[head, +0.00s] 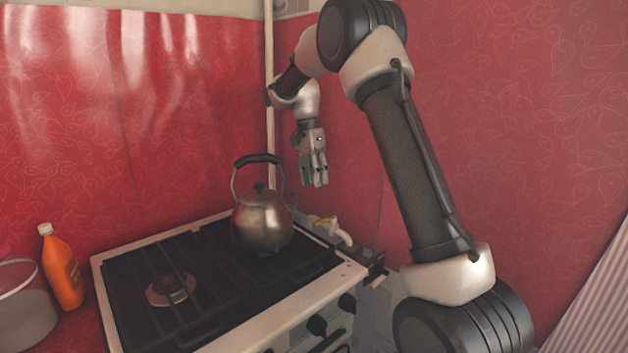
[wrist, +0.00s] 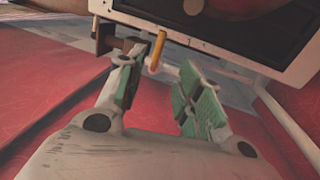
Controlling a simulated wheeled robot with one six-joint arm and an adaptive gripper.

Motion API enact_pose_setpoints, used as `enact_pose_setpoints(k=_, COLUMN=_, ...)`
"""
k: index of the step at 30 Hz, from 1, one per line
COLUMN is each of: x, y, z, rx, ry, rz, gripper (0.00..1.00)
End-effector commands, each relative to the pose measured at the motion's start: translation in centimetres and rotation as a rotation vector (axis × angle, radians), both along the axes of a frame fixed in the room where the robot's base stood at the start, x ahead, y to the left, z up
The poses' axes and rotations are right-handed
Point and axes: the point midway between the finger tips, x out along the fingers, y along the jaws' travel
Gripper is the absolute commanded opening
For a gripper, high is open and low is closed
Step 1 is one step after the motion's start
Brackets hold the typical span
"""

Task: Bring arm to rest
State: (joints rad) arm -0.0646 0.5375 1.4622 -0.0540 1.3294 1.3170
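My gripper (head: 314,172) hangs at the end of my raised arm, fingers pointing down, in the air to the right of the kettle and near the red wall. In the wrist view my gripper (wrist: 160,97) has its two green-padded fingers apart with nothing held between them. The fingertips are above the area beside the stove's edge. My arm is bent up and over from the right side of the head view.
A metal kettle (head: 262,222) with a dark handle stands on the stove (head: 215,270). An orange bottle (head: 62,268) and a pale pot (head: 22,305) stand at the left. Red walls close in behind.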

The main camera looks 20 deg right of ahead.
Motion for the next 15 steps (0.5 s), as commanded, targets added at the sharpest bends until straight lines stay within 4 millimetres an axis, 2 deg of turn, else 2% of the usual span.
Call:
enact_pose_setpoints(k=8, x=0.0, y=0.0, z=0.0, rx=0.006, ry=0.001, rz=0.03, gripper=0.36)
enact_pose_setpoints(k=12, x=0.5, y=0.1, z=-0.3, rx=0.036, ry=-0.012, rz=0.183, gripper=0.36)
enact_pose_setpoints(k=15, x=-0.8, y=0.1, z=-2.4, rx=0.072, ry=0.02, rz=0.35, gripper=0.36)
